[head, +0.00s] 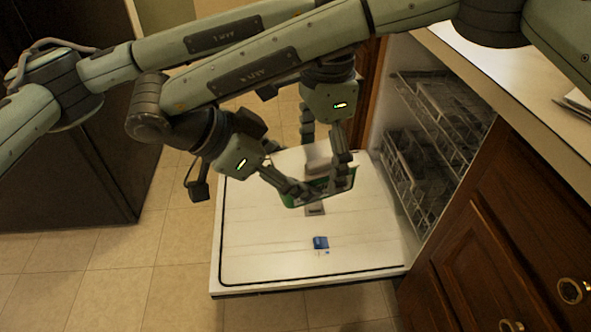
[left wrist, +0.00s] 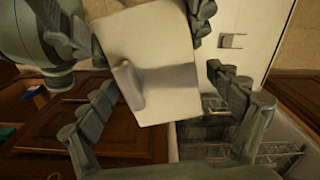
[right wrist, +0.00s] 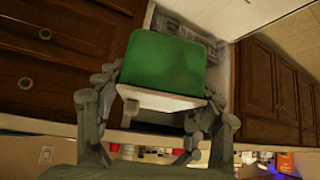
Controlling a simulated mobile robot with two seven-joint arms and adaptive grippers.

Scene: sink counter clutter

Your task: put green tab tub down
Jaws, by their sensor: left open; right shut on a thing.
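The green tab tub (head: 318,187) is held in the air above the open dishwasher door (head: 262,255). My right gripper (head: 303,188) is shut on it; in the right wrist view the tub's green face (right wrist: 165,62) shows between my fingers, with a pale edge nearest them. My left gripper (head: 323,158) is open close to the tub. In the left wrist view the tub's pale side (left wrist: 155,60) lies in front of my spread left fingers, with my right fingers at its edges. I cannot tell whether the left fingers touch it.
A small blue item (head: 320,242) lies on the door, near a grey dispenser (head: 315,209). Wire dish racks (head: 430,150) stand inside the dishwasher at right. Brown cabinets (head: 490,245) and a pale counter (head: 530,95) border the right side.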

